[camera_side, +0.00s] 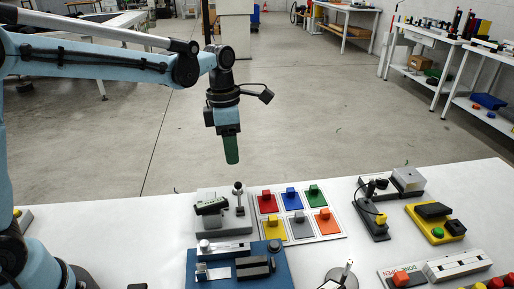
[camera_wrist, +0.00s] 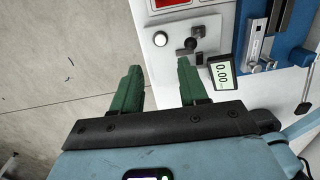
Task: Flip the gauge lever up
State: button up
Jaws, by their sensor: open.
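The gauge (camera_side: 212,206) is a small dark device on a grey base plate (camera_side: 243,225) at the table's back edge. In the wrist view the gauge (camera_wrist: 224,72) has a screen reading 0.00. In the side view an upright post with a dark ball (camera_side: 238,188) stands on the plate. My gripper (camera_side: 231,161) hangs above the plate, apart from it. In the wrist view its green fingers (camera_wrist: 160,68) are open and empty, with the lever beyond them.
A panel of coloured blocks (camera_side: 297,215) lies right of the gauge plate. A blue fixture (camera_side: 240,268) with metal slides stands in front. A dark stand with a yellow part (camera_side: 373,220) and a yellow fixture (camera_side: 436,222) are farther right.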

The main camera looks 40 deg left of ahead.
notch_tip(320, 180, up, 5)
jog(key=s+a+f+m+t, duration=0.2)
jog(key=s+m, duration=0.5)
jog(key=m, duration=0.6)
jog(key=s+a+f+m+t+y, duration=0.1)
jog(key=s+a+m+t, duration=0.2)
jog(key=m, duration=1.1)
jog(key=s+t, duration=0.2)
jog(key=s, duration=0.1)
jog(key=shift+s+f, duration=0.35)
jog(key=shift+s, duration=0.05)
